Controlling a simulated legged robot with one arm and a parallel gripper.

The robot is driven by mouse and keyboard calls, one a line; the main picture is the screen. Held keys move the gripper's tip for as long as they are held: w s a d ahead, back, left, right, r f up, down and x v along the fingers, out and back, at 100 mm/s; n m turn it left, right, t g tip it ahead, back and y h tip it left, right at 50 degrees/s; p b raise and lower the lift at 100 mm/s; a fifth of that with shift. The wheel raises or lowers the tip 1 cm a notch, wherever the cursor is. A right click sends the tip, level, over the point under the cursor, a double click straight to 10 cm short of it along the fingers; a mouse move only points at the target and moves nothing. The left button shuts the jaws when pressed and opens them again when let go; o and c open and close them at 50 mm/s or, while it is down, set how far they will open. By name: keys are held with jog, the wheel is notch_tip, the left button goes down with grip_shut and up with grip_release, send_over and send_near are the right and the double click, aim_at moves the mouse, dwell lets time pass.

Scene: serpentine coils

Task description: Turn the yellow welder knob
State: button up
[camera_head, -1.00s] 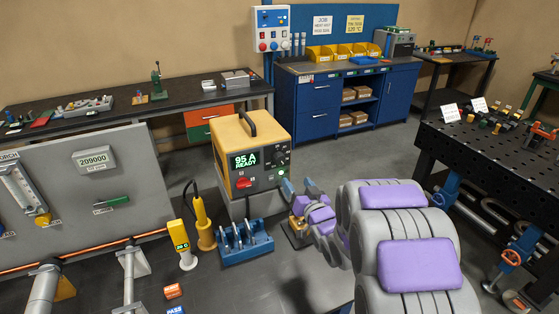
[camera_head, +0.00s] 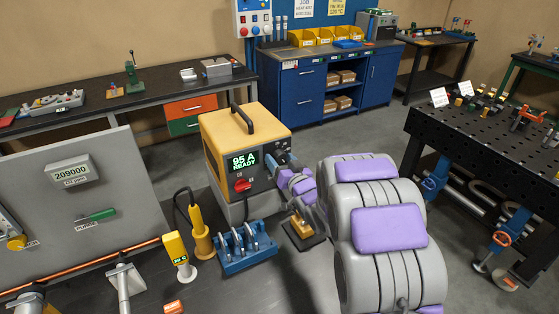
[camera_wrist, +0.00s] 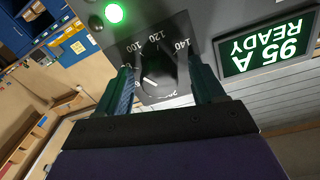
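The yellow welder (camera_head: 220,128) stands behind the bench panel, its green screen reading "95 A READY". In the wrist view, its dark knob (camera_wrist: 160,75) with a white pointer line sits on a dial marked 100, 120 and 140. My gripper (camera_wrist: 165,85) has its two fingers apart, one on each side of the knob; whether they touch it is unclear. In the head view, my gripper (camera_head: 281,158) is at the right of the welder's front face and hides the knob there. A red switch (camera_head: 243,185) is below the screen.
A blue rack (camera_head: 245,249) with several tools, a yellow torch (camera_head: 201,235) and a yellow meter (camera_head: 178,250) stand in front of the welder. A grey panel (camera_head: 105,190) is at the left. A black perforated table (camera_head: 480,145) is at the right.

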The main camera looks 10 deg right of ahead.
jog(key=shift+d, duration=0.1)
jog(key=c, duration=1)
jog(key=shift+n, duration=0.9)
jog(key=shift+c, duration=0.2)
jog(key=o, duration=1)
jog(key=shift+o, duration=0.2)
jog(key=shift+f, duration=0.1)
